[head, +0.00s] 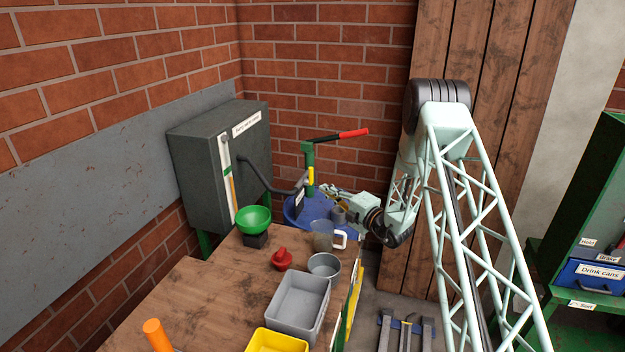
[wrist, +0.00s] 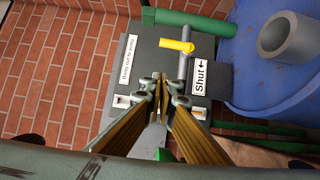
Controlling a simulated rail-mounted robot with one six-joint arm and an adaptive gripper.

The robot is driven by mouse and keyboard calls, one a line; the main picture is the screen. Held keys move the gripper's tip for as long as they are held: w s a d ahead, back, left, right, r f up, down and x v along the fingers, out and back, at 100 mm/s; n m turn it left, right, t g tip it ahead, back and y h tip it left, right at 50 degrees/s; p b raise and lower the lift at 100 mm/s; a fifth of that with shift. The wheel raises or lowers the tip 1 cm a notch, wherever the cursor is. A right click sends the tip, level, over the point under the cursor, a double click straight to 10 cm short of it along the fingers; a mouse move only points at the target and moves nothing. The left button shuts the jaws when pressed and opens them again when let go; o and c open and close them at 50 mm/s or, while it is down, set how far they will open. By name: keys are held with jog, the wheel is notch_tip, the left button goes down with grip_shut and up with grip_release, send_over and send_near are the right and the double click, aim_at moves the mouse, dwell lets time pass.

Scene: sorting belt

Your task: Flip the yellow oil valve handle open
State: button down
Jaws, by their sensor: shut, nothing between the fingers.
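In the head view the yellow handle (head: 311,176) is on the green pump post over the blue drum (head: 293,212). My gripper (wrist: 166,84) is shut and empty, its fingertips below the handle in the wrist view and apart from it. In the head view my gripper (head: 327,189) is just right of the post.
A red-tipped pump lever (head: 352,133) sticks out above the post. A grey cabinet (head: 195,160) stands left.

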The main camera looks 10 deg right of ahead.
jog(key=shift+w+d+f+m, duration=0.1)
jog(key=shift+d+f+m, duration=0.2)
jog(key=shift+d+f, duration=0.25)
jog(key=shift+w+a, duration=0.1)
jog(key=shift+a, duration=0.1)
jog(key=w+a+b, duration=0.2)
jog(key=w+a, duration=0.1)
jog(key=w, duration=0.9)
jog(key=shift+w+a, duration=0.15)
jog(key=shift+w, duration=0.05)
